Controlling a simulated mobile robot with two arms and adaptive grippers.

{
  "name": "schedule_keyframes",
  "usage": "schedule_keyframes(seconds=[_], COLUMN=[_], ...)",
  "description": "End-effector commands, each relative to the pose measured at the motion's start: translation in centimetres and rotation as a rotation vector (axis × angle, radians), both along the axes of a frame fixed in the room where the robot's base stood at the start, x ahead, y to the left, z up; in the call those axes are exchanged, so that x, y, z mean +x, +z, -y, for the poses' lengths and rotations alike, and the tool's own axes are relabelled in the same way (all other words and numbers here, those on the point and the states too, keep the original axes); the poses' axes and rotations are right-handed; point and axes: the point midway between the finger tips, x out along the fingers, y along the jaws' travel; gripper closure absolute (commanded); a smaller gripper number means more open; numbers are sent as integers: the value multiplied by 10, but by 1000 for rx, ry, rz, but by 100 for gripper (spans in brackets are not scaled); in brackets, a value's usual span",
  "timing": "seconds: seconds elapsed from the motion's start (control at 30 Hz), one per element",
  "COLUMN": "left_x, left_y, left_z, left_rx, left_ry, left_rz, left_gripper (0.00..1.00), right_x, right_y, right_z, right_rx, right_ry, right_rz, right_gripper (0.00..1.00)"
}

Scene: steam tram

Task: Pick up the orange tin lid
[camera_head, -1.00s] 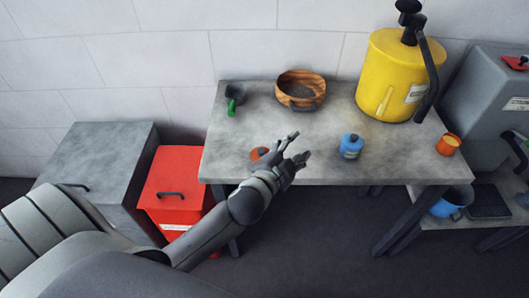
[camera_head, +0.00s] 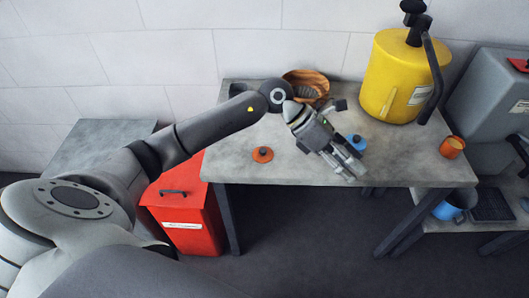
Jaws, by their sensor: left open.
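The orange tin lid (camera_head: 262,155) is a small round disc with a knob, lying flat on the grey table (camera_head: 245,172) near its front left. My left gripper (camera_head: 350,170) is open and empty above the front middle of the table. It is to the right of the lid and apart from it, with its fingers pointing down and right. The blue container (camera_head: 358,142) stands behind my left gripper and is partly hidden by it. My right gripper is not in view.
A wooden bowl (camera_head: 309,80) is at the back, partly hidden by my arm. A big yellow canister (camera_head: 395,80) stands at the back right. An orange cup (camera_head: 452,147) is at the right edge. A red bin (camera_head: 190,215) stands left of the table.

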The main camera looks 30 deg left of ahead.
Motion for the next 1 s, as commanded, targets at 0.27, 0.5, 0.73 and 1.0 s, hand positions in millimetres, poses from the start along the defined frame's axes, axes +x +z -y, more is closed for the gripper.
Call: schedule_keyframes(seconds=[0.27, 0.5, 0.73, 1.0], left_x=[18, 14, 11, 12], left_y=[-25, -10, -34, -63], left_z=[-155, -236, -245, -245], left_rx=[661, 939, 968, 965], left_ry=[-75, -61, -60, -59], left_rz=[-23, -112, -131, -125], left_gripper=[56, 56, 56, 56], right_x=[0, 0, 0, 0], right_y=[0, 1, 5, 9], right_z=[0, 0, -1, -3], right_rx=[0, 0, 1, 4], right_ry=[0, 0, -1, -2], right_rz=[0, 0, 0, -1], right_gripper=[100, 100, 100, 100])
